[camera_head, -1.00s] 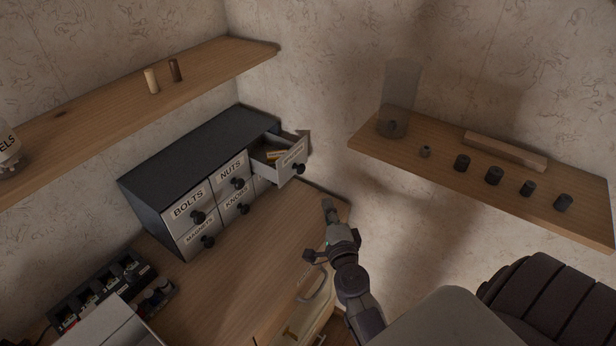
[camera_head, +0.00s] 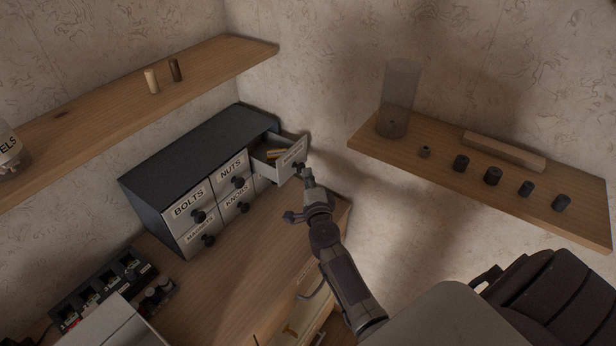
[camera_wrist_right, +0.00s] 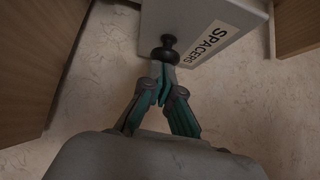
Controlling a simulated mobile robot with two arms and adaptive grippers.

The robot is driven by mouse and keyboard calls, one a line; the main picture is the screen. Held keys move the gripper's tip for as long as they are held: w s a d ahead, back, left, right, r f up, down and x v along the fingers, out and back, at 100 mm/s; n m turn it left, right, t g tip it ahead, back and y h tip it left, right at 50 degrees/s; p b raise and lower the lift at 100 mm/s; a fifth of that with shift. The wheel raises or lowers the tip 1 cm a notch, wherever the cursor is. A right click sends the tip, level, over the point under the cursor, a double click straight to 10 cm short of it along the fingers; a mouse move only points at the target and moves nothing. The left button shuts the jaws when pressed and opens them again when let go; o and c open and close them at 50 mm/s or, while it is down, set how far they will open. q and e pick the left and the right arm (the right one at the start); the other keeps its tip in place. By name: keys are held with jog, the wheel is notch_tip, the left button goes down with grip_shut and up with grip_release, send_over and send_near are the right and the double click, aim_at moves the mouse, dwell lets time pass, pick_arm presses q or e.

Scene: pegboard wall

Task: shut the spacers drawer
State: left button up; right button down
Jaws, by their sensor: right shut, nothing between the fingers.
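The spacers drawer (camera_head: 291,157) is the top right drawer of the small cabinet (camera_head: 202,150). It stands pulled out, with some tan pieces (camera_head: 275,153) inside. In the right wrist view its grey front (camera_wrist_right: 205,15) shows the SPACERS label and a dark round knob (camera_wrist_right: 165,49). My right gripper (camera_head: 306,175) is in front of this drawer, at its knob. In the right wrist view the fingers (camera_wrist_right: 163,68) are shut and empty, with their tips right at the knob; I cannot tell whether they touch it. My left gripper is out of view.
The cabinet's other drawers, such as bolts (camera_head: 191,206) and nuts (camera_head: 231,169), are shut. The wooden worktop (camera_head: 225,270) is clear before the cabinet. A shelf (camera_head: 440,150) with a clear cylinder (camera_head: 396,98) and several dark pieces is at right. Another shelf (camera_head: 120,100) hangs above left.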

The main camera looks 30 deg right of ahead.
jog(key=w+a, duration=0.1)
jog(key=w, duration=0.2)
jog(key=w+a+b, duration=0.1)
jog(key=w, duration=0.2)
jog(key=w+a+b, duration=0.1)
jog(key=w, duration=0.2)
jog(key=shift+a+f, duration=0.2)
jog(key=shift+a, duration=0.2)
jog(key=shift+w+a+r, duration=0.1)
jog(key=shift+w+a, duration=0.05)
jog(key=shift+w, duration=0.15)
jog(key=shift+r, duration=0.35)
